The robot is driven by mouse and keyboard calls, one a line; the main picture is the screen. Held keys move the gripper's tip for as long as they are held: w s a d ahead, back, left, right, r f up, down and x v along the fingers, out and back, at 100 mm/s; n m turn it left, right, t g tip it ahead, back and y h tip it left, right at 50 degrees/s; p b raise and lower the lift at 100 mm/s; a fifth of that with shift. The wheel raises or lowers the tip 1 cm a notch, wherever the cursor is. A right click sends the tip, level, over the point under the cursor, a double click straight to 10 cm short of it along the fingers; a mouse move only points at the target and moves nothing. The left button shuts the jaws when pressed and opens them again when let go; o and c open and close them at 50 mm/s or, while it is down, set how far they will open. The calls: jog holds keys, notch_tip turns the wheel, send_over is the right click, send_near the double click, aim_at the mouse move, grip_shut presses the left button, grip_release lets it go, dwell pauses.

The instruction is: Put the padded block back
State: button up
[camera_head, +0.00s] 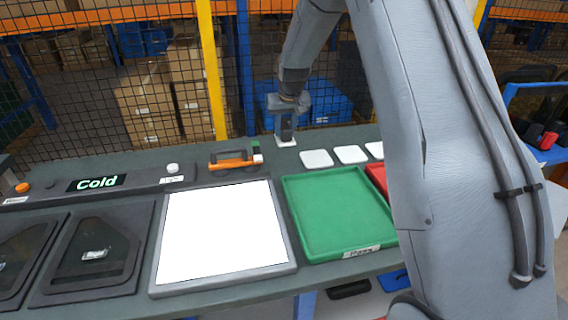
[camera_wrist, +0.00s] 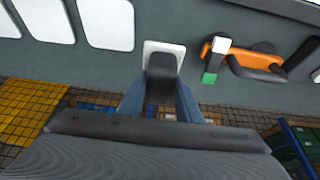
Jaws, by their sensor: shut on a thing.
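My gripper (camera_head: 286,112) points down at the back of the dark bench and is shut on the padded block, a dark grey upright block (camera_head: 286,128). In the wrist view, the block (camera_wrist: 161,78) sits between my two fingers (camera_wrist: 161,102). Directly under it is a white square pad (camera_head: 286,141), which shows around the block's end in the wrist view (camera_wrist: 176,48). The block's lower end is at or just above this pad; I cannot tell whether they touch.
An orange and black tool (camera_head: 234,160) lies left of the block. More white pads (camera_head: 317,158) lie in a row to the right. In front are a bright white panel (camera_head: 222,228), a green tray (camera_head: 335,212) and a red tray (camera_head: 376,175). A display reads "Cold" (camera_head: 97,183). Mesh fencing stands behind.

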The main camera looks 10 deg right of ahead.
notch_tip(320, 180, down, 9)
jog(key=p, duration=0.3)
jog(key=shift+f, duration=0.2)
jog(key=o, duration=1.1)
jog(key=shift+f, duration=0.1)
